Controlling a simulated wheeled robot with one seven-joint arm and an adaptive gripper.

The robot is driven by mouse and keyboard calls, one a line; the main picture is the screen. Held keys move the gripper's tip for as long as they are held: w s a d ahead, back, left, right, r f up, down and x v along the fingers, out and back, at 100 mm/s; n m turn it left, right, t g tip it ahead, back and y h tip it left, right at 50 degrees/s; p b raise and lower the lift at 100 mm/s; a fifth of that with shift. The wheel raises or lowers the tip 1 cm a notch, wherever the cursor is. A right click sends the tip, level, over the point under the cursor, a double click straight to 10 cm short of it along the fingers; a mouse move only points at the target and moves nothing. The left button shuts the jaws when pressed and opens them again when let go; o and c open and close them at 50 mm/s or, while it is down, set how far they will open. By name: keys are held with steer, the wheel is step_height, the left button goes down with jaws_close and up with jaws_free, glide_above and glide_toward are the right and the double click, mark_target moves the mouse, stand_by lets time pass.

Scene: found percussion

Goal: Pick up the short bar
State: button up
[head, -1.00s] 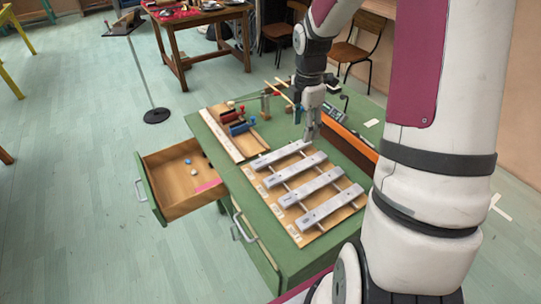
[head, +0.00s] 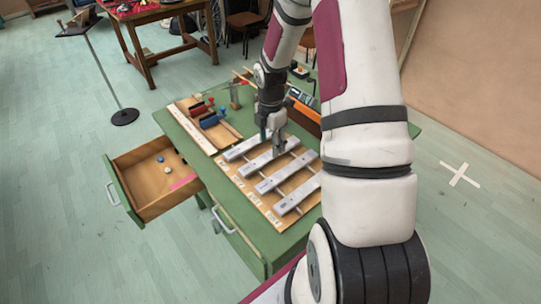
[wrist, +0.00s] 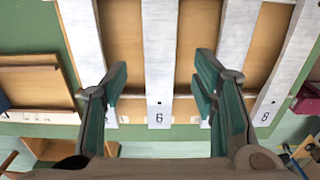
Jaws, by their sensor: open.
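Several pale metal bars lie side by side across two rails on a wooden board (head: 266,205) on the green desk. The farthest bar (head: 236,152), the second bar (head: 254,165) and the nearest bar (head: 294,197) show in the head view. Which is the short one is hard to tell by eye. My gripper (head: 278,150) is open and empty above the far bars. In the wrist view my gripper (wrist: 160,85) has one finger on each side of the bar marked 6 (wrist: 160,60). The bar marked 8 (wrist: 282,70) is to its right. Fingers hide other labels.
An open drawer (head: 130,190) with small items juts out from the desk's left. A wooden rack with red and blue pieces (head: 210,121) stands behind the bars. An orange-edged device (head: 303,101) is at the back right.

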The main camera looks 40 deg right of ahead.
mark_target(270, 154)
steer(key=shift+f, duration=1.95)
jaws_close()
steer(key=shift+r, duration=0.15)
